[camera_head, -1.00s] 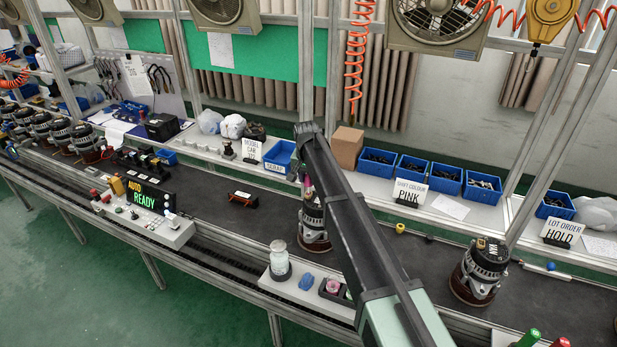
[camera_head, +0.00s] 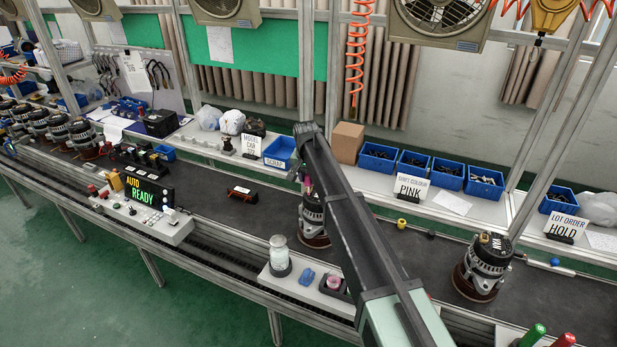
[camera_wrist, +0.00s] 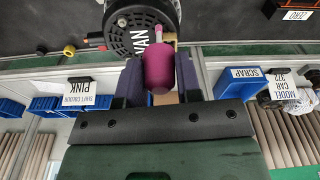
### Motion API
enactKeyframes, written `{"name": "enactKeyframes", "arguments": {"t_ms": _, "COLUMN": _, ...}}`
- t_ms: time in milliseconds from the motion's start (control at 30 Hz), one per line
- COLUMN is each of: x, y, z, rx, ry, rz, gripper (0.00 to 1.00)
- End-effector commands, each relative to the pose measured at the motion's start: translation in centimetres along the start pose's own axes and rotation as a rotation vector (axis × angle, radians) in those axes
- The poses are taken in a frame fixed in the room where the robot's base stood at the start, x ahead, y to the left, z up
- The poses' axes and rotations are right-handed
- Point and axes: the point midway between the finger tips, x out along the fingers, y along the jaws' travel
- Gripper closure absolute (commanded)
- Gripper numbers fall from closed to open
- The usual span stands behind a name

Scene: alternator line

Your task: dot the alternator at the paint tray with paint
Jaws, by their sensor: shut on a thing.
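My gripper (camera_wrist: 158,84) is shut on a magenta paint tool (camera_wrist: 158,68), whose narrow pale end points toward the alternator. The alternator (camera_wrist: 138,22), with a ribbed dark top and a VAN label, lies just beyond the tool in the wrist view. A small pinkish spot shows beside the tool's end; I cannot tell whether it is paint. In the head view this alternator (camera_head: 313,222) stands upright on the belt behind the paint tray (camera_head: 334,294), which holds a pink pot (camera_head: 334,282). My gripper (camera_head: 306,183) is directly above the alternator; my arm hides part of the tray.
Another alternator (camera_head: 482,268) marked VAN stands at right. A sign (camera_head: 411,188) reads shift colour pink; another (camera_head: 566,227) reads lot order hold. Blue bins line the back shelf.

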Motion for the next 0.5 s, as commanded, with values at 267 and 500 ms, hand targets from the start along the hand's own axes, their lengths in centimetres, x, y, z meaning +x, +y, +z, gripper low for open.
{"name": "enactKeyframes", "arguments": {"t_ms": 267, "x": 0.0, "y": 0.0, "z": 0.0, "rx": 0.0, "ry": 0.0, "rz": 0.0, "gripper": 0.85}}
{"name": "enactKeyframes", "arguments": {"t_ms": 500, "x": 0.36, "y": 0.0, "z": 0.04, "rx": 0.0, "ry": 0.0, "rz": 0.0, "gripper": 0.85}}
